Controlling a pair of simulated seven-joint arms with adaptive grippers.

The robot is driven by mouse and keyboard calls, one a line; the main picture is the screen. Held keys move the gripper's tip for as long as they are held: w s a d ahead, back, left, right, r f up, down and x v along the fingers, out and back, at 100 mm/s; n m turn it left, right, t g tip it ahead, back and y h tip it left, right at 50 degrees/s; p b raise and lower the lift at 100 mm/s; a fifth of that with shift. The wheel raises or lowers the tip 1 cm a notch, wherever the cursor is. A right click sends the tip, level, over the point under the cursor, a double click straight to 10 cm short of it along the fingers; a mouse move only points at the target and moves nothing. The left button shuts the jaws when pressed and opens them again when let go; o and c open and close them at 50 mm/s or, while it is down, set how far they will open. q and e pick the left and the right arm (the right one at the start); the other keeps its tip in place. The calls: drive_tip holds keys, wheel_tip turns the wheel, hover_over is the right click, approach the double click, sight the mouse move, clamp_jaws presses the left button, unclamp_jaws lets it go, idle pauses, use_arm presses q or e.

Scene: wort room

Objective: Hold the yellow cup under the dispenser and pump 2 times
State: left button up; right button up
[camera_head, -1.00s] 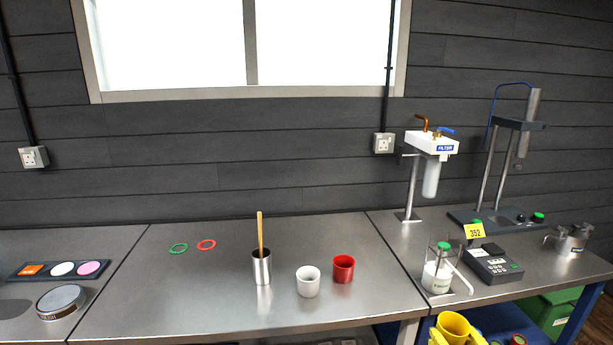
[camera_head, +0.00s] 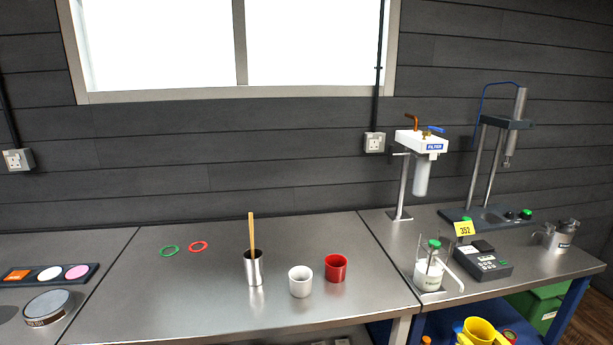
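The yellow cup (camera_head: 479,331) shows at the bottom right edge, below the front of the right bench, and the frame cuts off its lower part. Yellow parts flank it on both sides; I cannot tell what they belong to or what supports the cup. A white, labelled pot with a green-topped pump, seemingly the dispenser (camera_head: 428,274), stands upright near the front left of the right bench. A pale bar slants down on its right. The cup is below and to the right of it, apart from it. Neither of my grippers can be made out.
A grey keypad device (camera_head: 484,262) and a yellow 352 sign (camera_head: 464,229) are right of the pot. A filter unit (camera_head: 421,144) stands behind. A metal beaker (camera_head: 254,268), white cup (camera_head: 300,282) and red cup (camera_head: 336,268) stand on the middle bench. Its front left is clear.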

sight(468, 323)
drive_tip(key=w, duration=0.2)
drive_tip(key=w+r, duration=0.1)
drive_tip(key=w, duration=0.1)
drive_tip(key=w+a, duration=0.1)
drive_tip(key=w, duration=0.1)
drive_tip(key=shift+w+r, duration=0.25)
drive_tip(key=shift+r, duration=0.05)
drive_tip(key=shift+w, duration=1)
